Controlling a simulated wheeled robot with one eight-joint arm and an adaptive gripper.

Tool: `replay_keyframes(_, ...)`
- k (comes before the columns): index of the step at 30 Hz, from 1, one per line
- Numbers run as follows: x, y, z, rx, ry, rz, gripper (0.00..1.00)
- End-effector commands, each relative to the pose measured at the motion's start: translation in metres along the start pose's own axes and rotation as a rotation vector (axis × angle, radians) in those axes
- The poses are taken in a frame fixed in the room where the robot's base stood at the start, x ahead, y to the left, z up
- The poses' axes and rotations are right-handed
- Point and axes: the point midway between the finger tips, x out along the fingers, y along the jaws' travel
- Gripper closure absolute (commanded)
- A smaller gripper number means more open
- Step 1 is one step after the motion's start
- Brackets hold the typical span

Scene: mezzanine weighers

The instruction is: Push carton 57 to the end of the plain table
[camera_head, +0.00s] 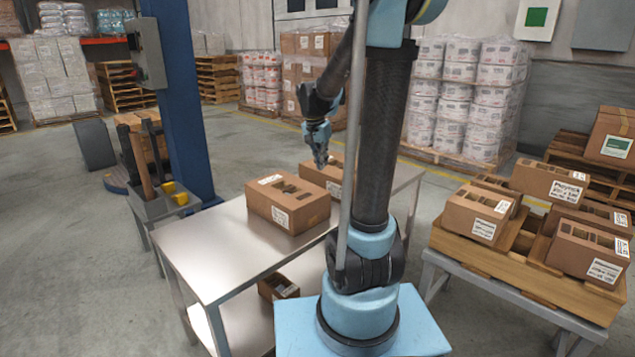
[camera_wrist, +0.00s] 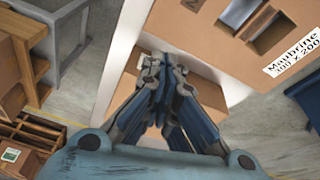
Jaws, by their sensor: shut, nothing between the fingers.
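The plain table (camera_head: 195,250) is a bare metal table with a lower shelf. Two brown cartons with cut-out tops stand on it: a nearer carton (camera_head: 275,207) and a farther carton (camera_head: 318,176) partly hidden behind my arm. No number 57 is legible, so I cannot tell which is carton 57. My gripper (camera_head: 321,160) is shut and empty, pointing down close to the farther carton. In the wrist view, my gripper (camera_wrist: 165,65) is beside a carton (camera_wrist: 215,25) labelled "Maubrine"; I cannot tell whether they touch.
The table's left half is clear. A small carton (camera_head: 277,288) lies on its lower shelf. On the right, a wooden pallet (camera_head: 490,267) on a stand holds several cartons. A blue column (camera_head: 185,100) and a grey tool bin (camera_head: 163,205) stand left of the table.

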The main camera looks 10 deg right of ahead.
Motion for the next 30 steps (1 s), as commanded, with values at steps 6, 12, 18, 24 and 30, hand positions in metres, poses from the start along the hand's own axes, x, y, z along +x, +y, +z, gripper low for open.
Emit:
replay_keyframes(6,0.025,-0.047,-0.039,0.124,0.021,0.023,1.00)
replay_keyframes(12,0.046,-0.076,-0.060,0.207,0.037,0.037,1.00)
replay_keyframes(18,0.056,-0.087,-0.068,0.242,0.043,0.042,1.00)
replay_keyframes(24,0.073,-0.087,-0.069,0.246,0.044,0.042,1.00)
replay_keyframes(30,0.105,-0.085,-0.071,0.246,0.044,0.042,1.00)
